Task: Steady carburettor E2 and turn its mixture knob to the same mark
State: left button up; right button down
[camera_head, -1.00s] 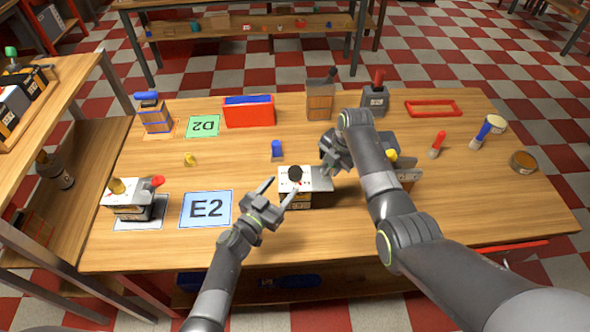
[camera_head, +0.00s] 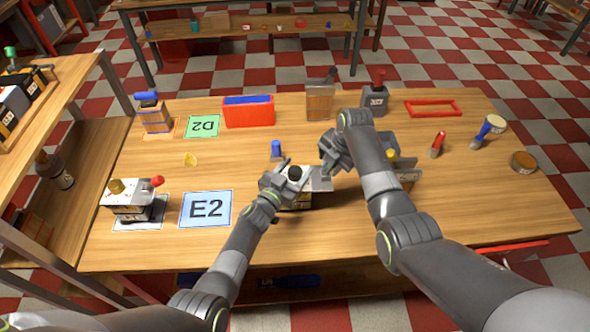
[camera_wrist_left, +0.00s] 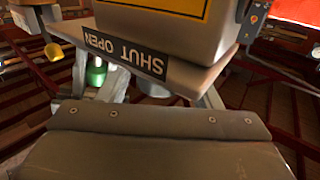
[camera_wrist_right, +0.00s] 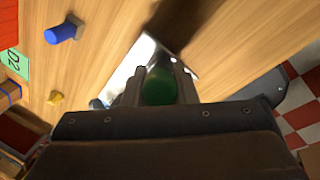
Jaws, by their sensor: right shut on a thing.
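In the left wrist view a plate marked SHUT OPEN (camera_wrist_left: 122,54) lies beyond the spread fingers (camera_wrist_left: 150,88). My right gripper (camera_head: 327,160) is at the carburettor's right end. In the right wrist view its fingers (camera_wrist_right: 158,88) are shut on a green knob above a white surface. The pointer mark is hidden. A second carburettor (camera_head: 130,207) stands at the left.
The blue E2 card (camera_head: 205,209) lies bare on the table (camera_head: 240,240). A small yellow piece (camera_head: 190,159) and a blue-topped piece (camera_head: 277,150) stand behind.

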pick_arm(q)
jog(key=c, duration=1)
jog(key=shift+o, duration=0.2)
jog(key=shift+r+m+g+h, duration=0.1)
jog(key=shift+m+g+h, duration=0.2)
jog(key=shift+h, duration=0.1)
jog(key=shift+w+m+g+h, duration=0.1)
jog(key=shift+m+g+h, duration=0.7)
jog(key=shift+m+h, duration=0.25)
jog(key=shift+m+g+h, duration=1.35)
jog(key=shift+g+h, duration=0.2)
jog(key=shift+g, duration=0.55)
jog(key=o, duration=1)
